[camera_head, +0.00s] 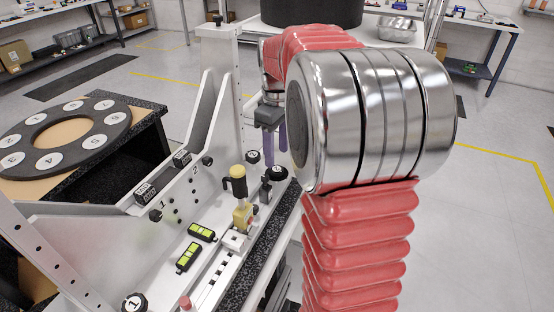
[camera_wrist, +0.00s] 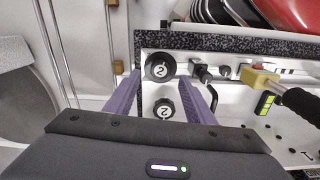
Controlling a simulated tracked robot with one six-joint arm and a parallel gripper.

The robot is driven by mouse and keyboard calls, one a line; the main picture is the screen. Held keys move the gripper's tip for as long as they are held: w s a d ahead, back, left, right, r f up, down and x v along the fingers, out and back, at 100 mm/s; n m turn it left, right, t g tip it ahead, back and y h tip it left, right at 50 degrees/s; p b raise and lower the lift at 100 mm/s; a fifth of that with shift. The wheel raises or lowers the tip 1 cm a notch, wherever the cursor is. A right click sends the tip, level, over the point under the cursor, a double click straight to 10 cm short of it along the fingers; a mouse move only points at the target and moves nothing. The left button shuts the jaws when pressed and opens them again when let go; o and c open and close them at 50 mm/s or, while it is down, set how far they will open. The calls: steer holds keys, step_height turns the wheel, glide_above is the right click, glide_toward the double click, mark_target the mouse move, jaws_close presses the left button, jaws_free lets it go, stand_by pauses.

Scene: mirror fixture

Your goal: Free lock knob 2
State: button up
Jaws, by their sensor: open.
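Two round black knobs with white discs marked 2 show in the wrist view: an upper knob 2 (camera_wrist: 160,67) at the plate's edge and a lower knob 2 (camera_wrist: 164,109). I cannot tell which is the lock knob. The head view shows two black knobs near my gripper, one (camera_head: 278,173) at the fixture's edge and one (camera_head: 253,157) further left. My gripper (camera_wrist: 159,77) is open, its purple fingers on either side of the knobs in the wrist view, with nothing clearly held. In the head view my gripper (camera_head: 275,150) is above the fixture's far end, partly hidden by my arm.
A yellow-and-black handled clamp (camera_head: 238,185) stands near the knobs. Yellow-green levels (camera_head: 188,257) lie on the white fixture (camera_head: 215,235). Another black knob (camera_head: 135,303) is at the near end. A dark ring with white discs (camera_head: 65,135) lies on a table at left.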

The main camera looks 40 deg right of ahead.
mark_target(277, 169)
step_height(277, 169, up, 9)
stand_by(0.3)
steer(key=shift+s+f, duration=0.1)
stand_by(0.5)
